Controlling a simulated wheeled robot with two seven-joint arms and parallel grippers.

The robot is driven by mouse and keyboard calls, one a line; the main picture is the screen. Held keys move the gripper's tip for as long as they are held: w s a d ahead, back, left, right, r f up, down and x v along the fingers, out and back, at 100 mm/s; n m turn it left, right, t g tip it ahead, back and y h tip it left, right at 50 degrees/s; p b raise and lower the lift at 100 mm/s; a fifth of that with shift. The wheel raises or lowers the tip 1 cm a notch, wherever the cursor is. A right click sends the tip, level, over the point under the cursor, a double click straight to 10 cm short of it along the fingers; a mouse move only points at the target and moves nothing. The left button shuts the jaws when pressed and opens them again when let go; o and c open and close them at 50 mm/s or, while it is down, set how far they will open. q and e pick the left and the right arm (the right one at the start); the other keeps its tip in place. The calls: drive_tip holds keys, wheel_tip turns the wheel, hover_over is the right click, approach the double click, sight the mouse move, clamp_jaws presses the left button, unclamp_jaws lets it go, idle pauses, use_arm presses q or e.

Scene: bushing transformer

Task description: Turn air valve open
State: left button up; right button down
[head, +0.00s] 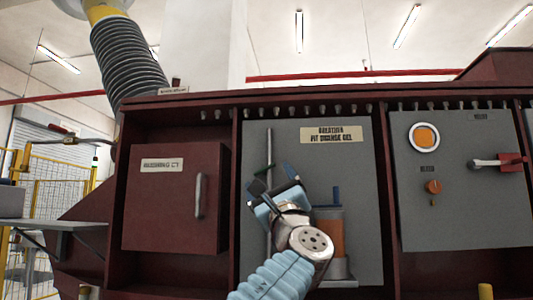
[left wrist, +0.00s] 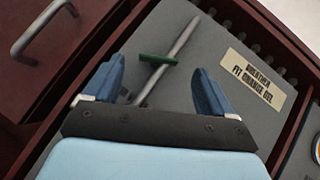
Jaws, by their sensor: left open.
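A thin grey pipe (head: 269,148) runs vertically up the grey breather panel (head: 360,160). A green valve handle (left wrist: 157,59) lies crosswise on the pipe in the left wrist view. In the head view the handle is largely hidden by my left gripper. My left gripper (head: 271,182) is in front of the pipe, left of the silica gel cylinder. In the left wrist view its blue fingers (left wrist: 158,72) are spread apart, with the pipe and handle showing between them and nothing gripped. I cannot tell how far the fingertips are from the handle. My right gripper is out of view.
The cylinder with an orange section (head: 329,238) stands close right of my gripper. A dark red door (head: 172,205) with a handle is on the left. A panel with a red switch (head: 511,162) is on the right. A raised frame edge surrounds the breather panel.

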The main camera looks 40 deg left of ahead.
sight(264, 169)
use_arm(q)
drive_tip(key=p+x, duration=0.1)
drive_tip(key=x, duration=0.2)
drive_tip(key=shift+r+p, duration=0.15)
drive_tip(key=shift+p, duration=0.2)
drive_tip(key=shift+w+a+r+p, duration=0.25)
drive_tip(key=shift+w+a+p, duration=0.1)
drive_tip(key=shift+a+p, duration=0.1)
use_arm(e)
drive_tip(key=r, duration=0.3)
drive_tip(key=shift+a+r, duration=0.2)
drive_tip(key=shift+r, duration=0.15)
use_arm(q)
drive_tip(key=c, duration=1.1)
drive_tip(key=shift+o, duration=0.2)
